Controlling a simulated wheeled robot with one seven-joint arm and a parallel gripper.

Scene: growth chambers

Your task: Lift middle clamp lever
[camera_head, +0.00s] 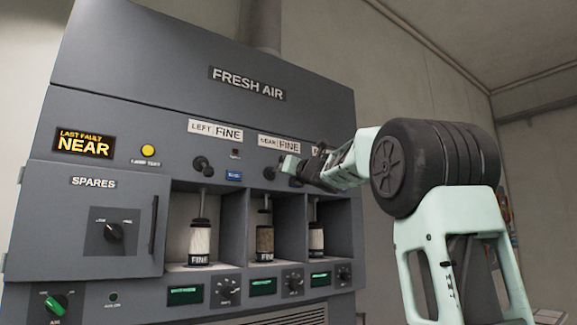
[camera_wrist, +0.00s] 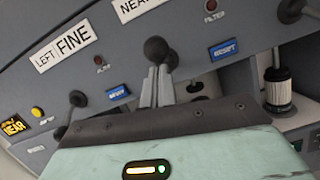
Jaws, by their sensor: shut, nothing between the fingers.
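The middle clamp lever (camera_head: 270,173) is a black ball-ended lever under the second label plate of the grey FRESH AIR panel. In the wrist view its black knob (camera_wrist: 156,49) is straight beyond my fingertips. My gripper (camera_wrist: 157,71) is shut and empty, its pale fingers side by side just below the knob. I cannot tell whether they touch it. In the head view my gripper (camera_head: 287,166) is close to the right of the lever, partly covering the panel there. The left clamp lever (camera_head: 202,165) stands apart to the left.
Filter cartridges stand in open bays below, including a white one (camera_head: 200,242) and a brownish one (camera_head: 265,242). Another lever (camera_wrist: 291,10) is at the right of the wrist view. The SPARES door (camera_head: 95,220) is at left.

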